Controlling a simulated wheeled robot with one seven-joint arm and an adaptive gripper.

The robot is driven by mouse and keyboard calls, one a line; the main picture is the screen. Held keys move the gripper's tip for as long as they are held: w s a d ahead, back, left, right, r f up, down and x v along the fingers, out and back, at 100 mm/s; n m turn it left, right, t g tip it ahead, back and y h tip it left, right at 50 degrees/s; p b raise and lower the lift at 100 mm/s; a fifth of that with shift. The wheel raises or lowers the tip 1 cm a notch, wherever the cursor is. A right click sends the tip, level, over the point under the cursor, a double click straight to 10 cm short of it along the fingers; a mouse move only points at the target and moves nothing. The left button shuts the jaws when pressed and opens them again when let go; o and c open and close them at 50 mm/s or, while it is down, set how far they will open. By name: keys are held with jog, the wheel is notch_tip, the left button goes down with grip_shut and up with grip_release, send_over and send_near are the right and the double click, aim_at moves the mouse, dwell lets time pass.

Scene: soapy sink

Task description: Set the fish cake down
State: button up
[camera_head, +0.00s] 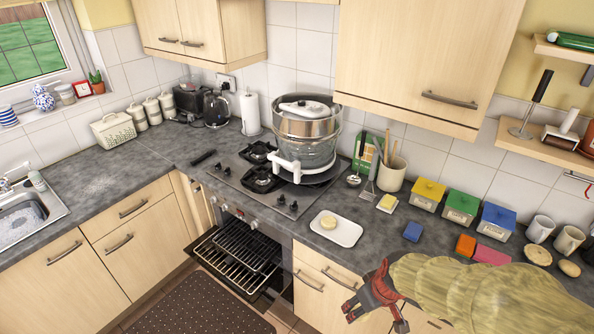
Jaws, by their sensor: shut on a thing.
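My gripper (374,314) is red and dark and hangs at the bottom of the head view, in front of the counter's front edge. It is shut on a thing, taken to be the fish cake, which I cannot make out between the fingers. A pale round cake-like piece (328,222) lies on a white tray (347,233) on the counter, up and left of my gripper. Two more round tan pieces lie at the right, one (538,255) beside the other (569,268), below the mugs.
The hob (247,183) carries a large steamer pot (305,135). The oven door below (238,265) is open with racks showing. Sponges, coloured boxes (461,207) and mugs (540,229) crowd the right counter. Bare counter (375,245) lies just right of the tray.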

jog(key=w+d+f+m+h+b, duration=0.1)
jog(key=w+f+m+b, duration=0.1)
jog(key=w+f, duration=0.3)
jog(key=w+d+f+m+b, duration=0.2)
jog(key=w+f+m+b, duration=0.1)
jog(key=w, duration=0.4)
jog(key=s+b+x, duration=0.2)
jog(key=b+x, duration=0.2)
jog(key=x, duration=0.7)
jog(key=shift+a+f, duration=0.3)
jog(key=shift+r, duration=0.1)
